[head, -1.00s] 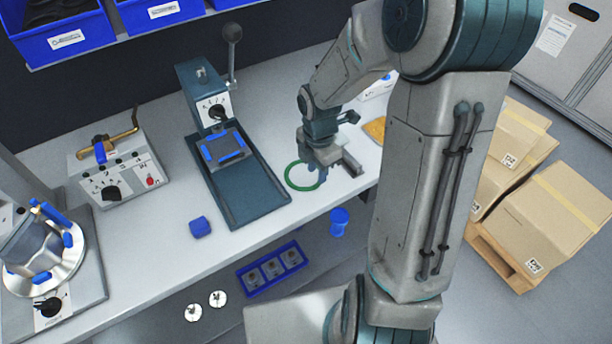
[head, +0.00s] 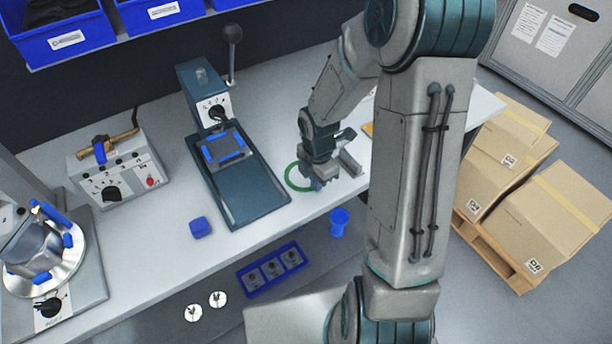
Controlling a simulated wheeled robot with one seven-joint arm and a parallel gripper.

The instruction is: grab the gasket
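The gasket is a thin green ring (head: 291,179) lying on the light grey bench top (head: 180,252), just right of the dark press base. My gripper (head: 318,184) points down over the right part of the ring and hides that part. The fingers are small and partly merged with the wrist in this view. I cannot tell whether they are open or shut, or whether they touch the ring.
A dark press (head: 245,190) with a lever stands left of the ring. A grey block (head: 349,164) sits close right of my gripper. A blue cap (head: 200,227) lies near the front edge. A blue cup (head: 339,221) and a blue tray (head: 270,268) are lower down.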

